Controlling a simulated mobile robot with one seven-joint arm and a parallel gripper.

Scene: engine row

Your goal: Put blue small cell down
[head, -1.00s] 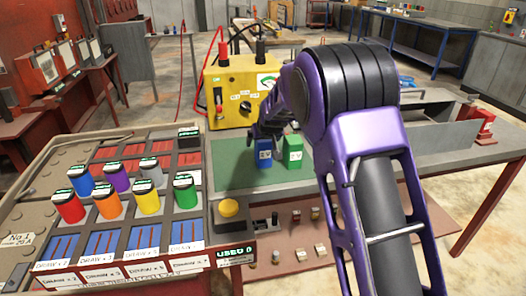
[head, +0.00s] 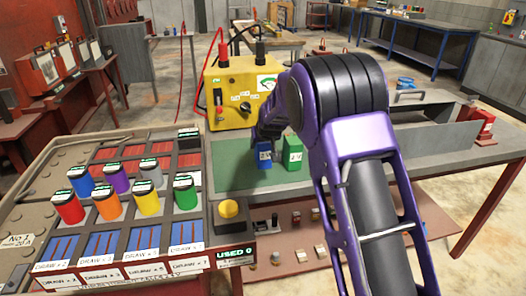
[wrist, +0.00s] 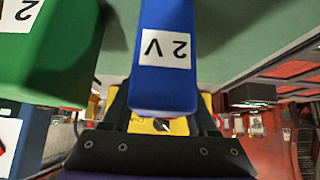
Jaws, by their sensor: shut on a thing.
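The small blue cell (head: 264,156) with a "2 V" label stands upright on or just above the green mat (head: 232,170); I cannot tell if it touches. My gripper (head: 272,132) is above it and shut on it, with the fingers partly hidden by my arm. In the wrist view the blue cell (wrist: 163,60) fills the middle, its label facing the camera. A green cell (head: 293,152) stands close to its right on the mat; it shows large at the left of the wrist view (wrist: 50,55), with a small gap between them.
A yellow meter box (head: 238,95) with cables stands behind the mat. A tray (head: 22,212) of several coloured cells is at the left. A yellow button (head: 229,209) is at the front edge. Bare mat lies left of the blue cell.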

